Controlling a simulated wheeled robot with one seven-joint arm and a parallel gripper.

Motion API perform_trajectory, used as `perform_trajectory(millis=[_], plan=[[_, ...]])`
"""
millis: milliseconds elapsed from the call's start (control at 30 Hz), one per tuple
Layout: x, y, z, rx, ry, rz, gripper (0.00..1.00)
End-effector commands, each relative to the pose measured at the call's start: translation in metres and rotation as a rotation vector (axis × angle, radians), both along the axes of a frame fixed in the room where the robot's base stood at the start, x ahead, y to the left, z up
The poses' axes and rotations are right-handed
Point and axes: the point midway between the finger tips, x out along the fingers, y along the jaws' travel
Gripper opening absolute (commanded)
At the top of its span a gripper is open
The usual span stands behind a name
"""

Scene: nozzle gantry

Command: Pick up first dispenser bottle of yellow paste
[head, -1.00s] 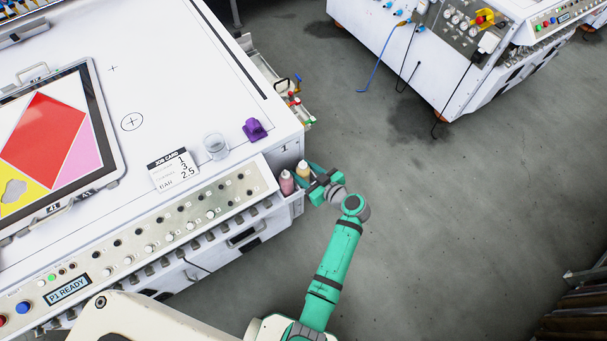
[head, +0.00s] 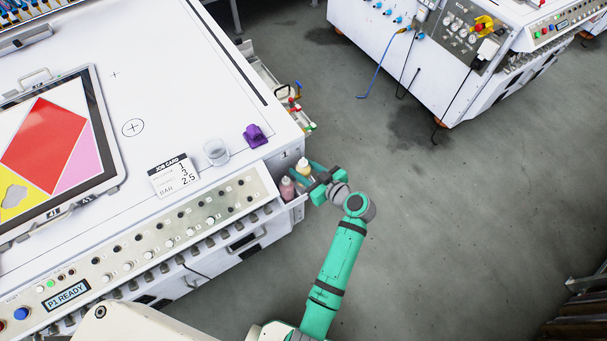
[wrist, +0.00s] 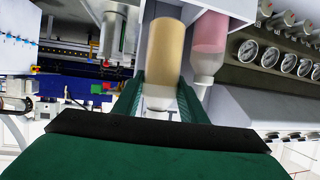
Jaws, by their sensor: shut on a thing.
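The yellow paste bottle (head: 304,164) has a pale tip and is at the front right corner of the white machine. It stands a little higher in the picture than the pink bottle (head: 287,188) beside it. My gripper (head: 313,180) reaches in from the right and is shut on the yellow bottle. In the wrist view the yellow bottle (wrist: 166,50) sits between the two green fingers, and the pink bottle (wrist: 209,45) is just right of it. The bottles' lower parts are partly hidden in the head view.
The bottle holder (head: 296,210) hangs at the machine's corner. On the machine top are a clear cup (head: 216,152), a purple object (head: 255,136) and a job card (head: 173,176). Gauges (wrist: 268,55) show close by in the wrist view.

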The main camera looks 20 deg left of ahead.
Motion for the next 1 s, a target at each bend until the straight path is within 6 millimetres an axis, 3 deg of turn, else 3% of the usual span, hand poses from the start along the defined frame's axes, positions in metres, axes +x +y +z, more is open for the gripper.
perform_trajectory(millis=[1000], plan=[[0.001,0.0,0.188,0.0,-0.006,0.0,0.26]])
